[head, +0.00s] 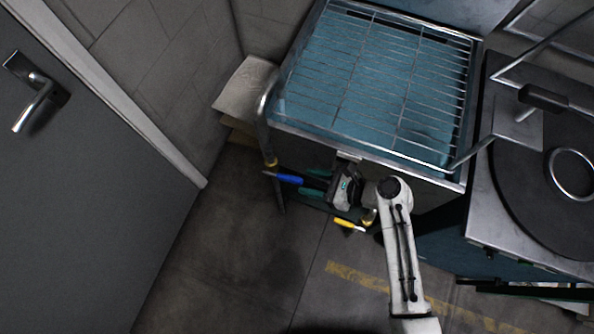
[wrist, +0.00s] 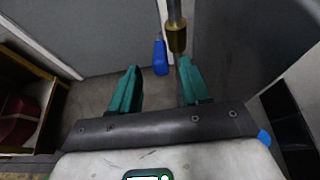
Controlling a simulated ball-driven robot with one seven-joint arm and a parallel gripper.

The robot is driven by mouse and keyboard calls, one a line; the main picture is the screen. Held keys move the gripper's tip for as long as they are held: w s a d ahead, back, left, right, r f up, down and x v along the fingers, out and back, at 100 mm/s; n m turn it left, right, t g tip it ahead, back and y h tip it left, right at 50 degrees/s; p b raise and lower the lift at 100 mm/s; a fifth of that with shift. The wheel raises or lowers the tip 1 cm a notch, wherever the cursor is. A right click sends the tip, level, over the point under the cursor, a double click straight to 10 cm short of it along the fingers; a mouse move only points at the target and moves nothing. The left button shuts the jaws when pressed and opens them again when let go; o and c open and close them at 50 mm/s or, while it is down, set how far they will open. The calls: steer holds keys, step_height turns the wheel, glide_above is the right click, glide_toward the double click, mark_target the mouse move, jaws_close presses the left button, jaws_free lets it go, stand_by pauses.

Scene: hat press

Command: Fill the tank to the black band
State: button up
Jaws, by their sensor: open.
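A blue basin (head: 385,60) with a wire grid over it fills the top middle of the head view; I cannot tell whether it is the tank. I make out no black band. A blue lever handle (head: 288,180) sticks out by the metal pipe at the basin's near left corner. The blue handle (wrist: 160,56) and a brass fitting (wrist: 177,38) show ahead in the wrist view. My gripper (head: 309,183) is open, its teal fingers pointing at the blue handle, which appears between the fingertips. A yellow lever (head: 349,225) with a brass valve sits lower, beside my arm.
A metal-framed machine with a dark round plate (head: 545,170) stands at the right. A grey door (head: 80,200) is at the left. In the wrist view, a wooden box (wrist: 45,95) holds something red. The floor (head: 230,270) left of my arm is clear.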

steer(key=shift+v, duration=1.3)
steer(key=s+d+r+n+g+h, duration=0.1)
steer(key=s+d+r+n+h, duration=0.2)
steer(key=s+d+n+h, duration=0.3)
steer(key=s+d+r+n+g+h, duration=0.2)
steer(key=s+d+n+h, duration=0.4)
steer(key=s+d+n, duration=0.5)
steer(key=d+r+n, duration=0.1)
steer(key=d+n, duration=0.3)
steer(key=shift+s+d+r+g+h, duration=0.25)
steer(key=shift+d+r+g+h, duration=0.05)
steer(key=shift+r, duration=0.05)
